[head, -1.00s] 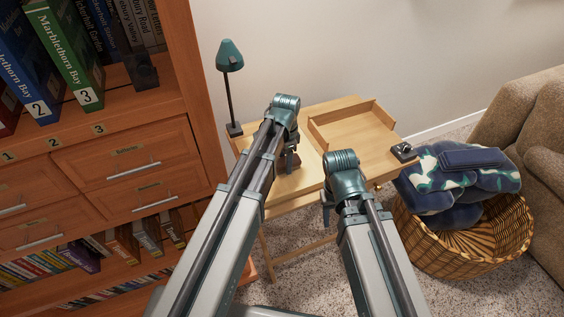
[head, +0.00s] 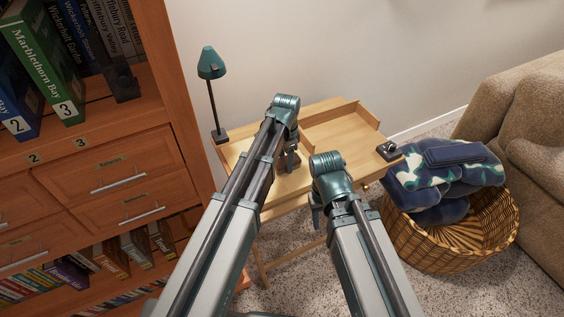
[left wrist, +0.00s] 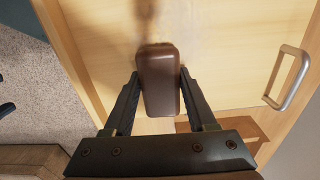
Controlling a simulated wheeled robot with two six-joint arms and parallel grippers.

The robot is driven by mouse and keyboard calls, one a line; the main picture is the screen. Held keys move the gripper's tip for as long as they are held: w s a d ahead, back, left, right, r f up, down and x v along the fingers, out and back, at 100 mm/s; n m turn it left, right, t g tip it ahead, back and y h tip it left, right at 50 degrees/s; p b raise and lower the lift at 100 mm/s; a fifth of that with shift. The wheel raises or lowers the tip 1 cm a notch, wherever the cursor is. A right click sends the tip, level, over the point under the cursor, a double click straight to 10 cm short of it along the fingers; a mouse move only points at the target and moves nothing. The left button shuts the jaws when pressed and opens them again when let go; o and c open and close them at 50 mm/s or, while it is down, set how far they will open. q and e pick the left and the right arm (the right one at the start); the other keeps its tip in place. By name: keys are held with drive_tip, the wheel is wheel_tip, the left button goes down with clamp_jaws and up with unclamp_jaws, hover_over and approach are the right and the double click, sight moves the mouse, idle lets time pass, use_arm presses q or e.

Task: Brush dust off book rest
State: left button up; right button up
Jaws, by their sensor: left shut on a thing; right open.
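A light wooden desk (head: 350,148) stands against the wall. My left gripper (head: 289,160) is over its left part and partly hides that surface. In the left wrist view the gripper (left wrist: 162,95) is shut on a brown, rounded block, which looks like the back of a brush (left wrist: 158,75). Its bristles are hidden, so I cannot tell whether they touch the wood. Beneath it is a pale wooden panel (left wrist: 220,50), likely the book rest, with a brownish dusty smear (left wrist: 146,18) beyond the block. My right gripper (head: 316,216) is open and empty at the desk's front edge.
A green lamp (head: 211,64) stands at the desk's back left corner, and a small dark object (head: 389,151) at its right end. A silver handle (left wrist: 288,78) is right of the brush. A bookcase (head: 150,150) bounds the left; a wicker basket (head: 455,240) with blankets and a sofa the right.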

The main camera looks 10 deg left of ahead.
use_arm(q)
drive_tip(key=shift+w+d+f, duration=0.1)
drive_tip(key=shift+w+d, duration=0.5)
drive_tip(key=shift+d, duration=0.3)
drive_tip(key=shift+w, duration=0.1)
drive_tip(key=shift+w+a, duration=0.55)
drive_tip(key=shift+w, duration=0.25)
drive_tip(key=shift+s+a, duration=0.1)
drive_tip(key=shift+s, duration=0.05)
drive_tip(key=shift+s+a, duration=0.9)
drive_tip(key=shift+a, duration=0.3)
drive_tip(key=shift+s+a, duration=0.1)
drive_tip(key=shift+a, duration=0.1)
drive_tip(key=shift+c, duration=0.6)
drive_tip(key=shift+s+a, duration=0.45)
drive_tip(key=shift+a, duration=0.3)
drive_tip(key=shift+s+a, duration=0.45)
drive_tip(key=shift+a, duration=0.25)
